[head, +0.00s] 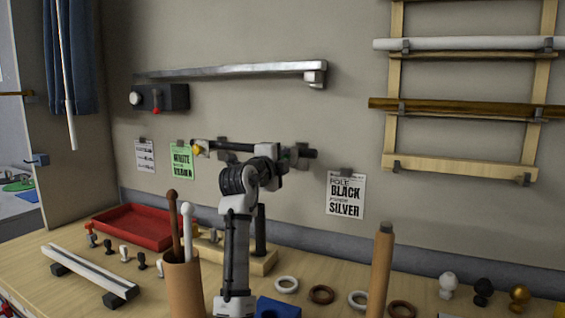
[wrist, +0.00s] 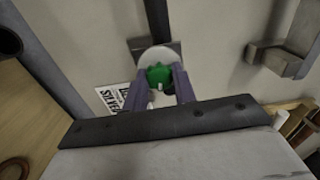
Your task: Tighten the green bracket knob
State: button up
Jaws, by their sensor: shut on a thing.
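The green bracket knob (wrist: 159,77) shows in the wrist view, in front of a pale round disc (wrist: 153,55) on a dark bracket (wrist: 172,46). My gripper (wrist: 160,84) is shut on the knob, one purple-grey finger on each side. In the head view my gripper (head: 291,158) is up at the wall, at the right part of a dark horizontal pole (head: 230,147) with a yellow tip (head: 198,150). The green knob cannot be made out in the head view; my arm and gripper cover that area.
Below on the table stand a red tray (head: 135,226), a brown cup (head: 183,285) with upright rods, several rings, and several finials (head: 448,284) at right. A sign reading black and silver (head: 345,195) hangs right of my gripper. A silver rail (head: 235,71) is above.

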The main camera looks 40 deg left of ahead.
jog(key=shift+r, duration=0.1)
dwell(0.4)
jog(key=o, duration=1)
jog(key=shift+s+d, duration=0.1)
